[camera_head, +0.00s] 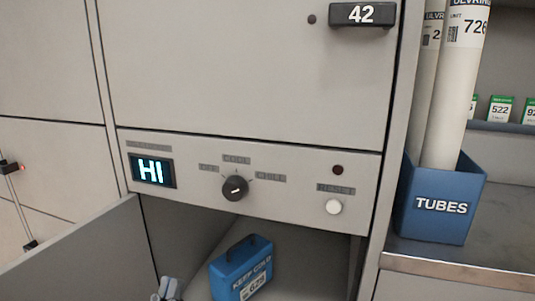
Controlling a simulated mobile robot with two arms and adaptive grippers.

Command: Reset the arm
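The tips of my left gripper (167,289) show at the bottom edge, in front of the open lower compartment and left of a blue case. Only the grey tips show, close together, and I cannot tell whether they are open or shut. The blue case (240,270) has a handle on top and a "KEEP COLD" label, and stands inside the compartment, apart from the tips. The rest of my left arm is out of view. My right gripper is not in view.
The compartment door (85,255) stands open at the lower left. Above is a control panel with a lit "HI" display (151,170), a dark knob (235,187) and a white button (333,207). A blue "TUBES" bin (440,207) holds tubes on the right shelf.

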